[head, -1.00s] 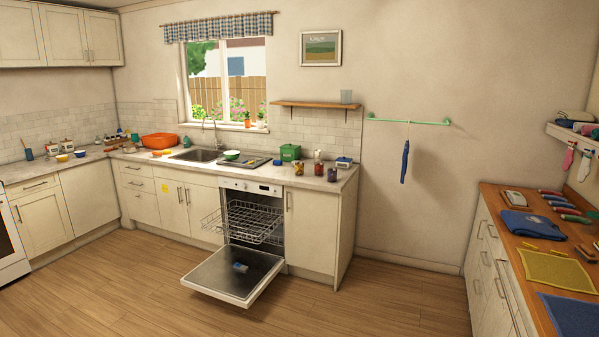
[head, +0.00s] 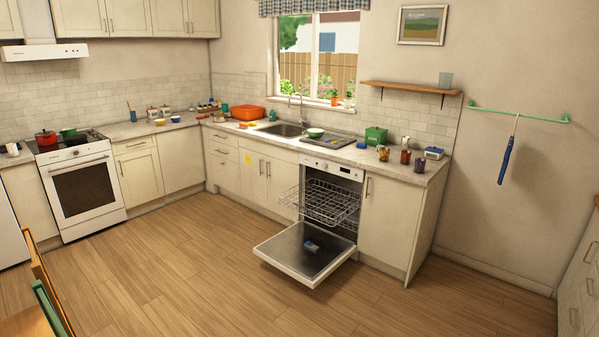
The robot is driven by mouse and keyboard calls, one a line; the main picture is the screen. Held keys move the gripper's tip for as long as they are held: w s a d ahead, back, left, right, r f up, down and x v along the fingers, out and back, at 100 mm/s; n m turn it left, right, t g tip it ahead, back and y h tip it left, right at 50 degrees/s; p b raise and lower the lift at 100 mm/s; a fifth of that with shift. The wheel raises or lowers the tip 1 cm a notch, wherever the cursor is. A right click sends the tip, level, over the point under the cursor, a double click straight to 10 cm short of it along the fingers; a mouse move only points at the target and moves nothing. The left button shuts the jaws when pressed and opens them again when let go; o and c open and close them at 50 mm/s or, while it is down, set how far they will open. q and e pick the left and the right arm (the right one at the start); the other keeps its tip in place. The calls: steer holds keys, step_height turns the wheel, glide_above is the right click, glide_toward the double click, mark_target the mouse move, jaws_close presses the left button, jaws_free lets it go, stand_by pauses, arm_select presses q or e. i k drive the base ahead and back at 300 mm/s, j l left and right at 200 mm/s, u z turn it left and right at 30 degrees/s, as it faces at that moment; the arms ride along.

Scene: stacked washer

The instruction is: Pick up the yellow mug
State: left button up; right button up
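I cannot make out a clear yellow mug. A small yellow vessel (head: 160,122) sits on the back-left counter, too small to tell whether it is a mug or a bowl. A small blue vessel (head: 175,118) is to its right. Neither of my grippers is in view.
The dishwasher door (head: 305,250) hangs open low over the floor, with its rack (head: 330,202) out. A stove (head: 82,180) with a red pot (head: 46,137) stands at left. Chair backs (head: 48,290) are at lower left. The wooden floor (head: 180,270) is open in the middle.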

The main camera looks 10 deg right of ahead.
mark_target(384, 152)
steer(key=i+l+z, duration=0.35)
steer(key=i, duration=0.15)
steer(key=i+l+z, duration=0.25)
steer(key=i+z, duration=0.5)
steer(key=i, duration=0.3)
steer(key=i+u, duration=0.15)
steer(key=i, duration=0.35)
steer(key=i+l+u, duration=0.1)
steer(key=i, duration=0.35)
steer(key=i+l+u, duration=0.15)
steer(key=i, duration=0.35)
steer(key=i+l+u, duration=0.15)
steer(key=i+l, duration=0.15)
steer(key=i, duration=0.15)
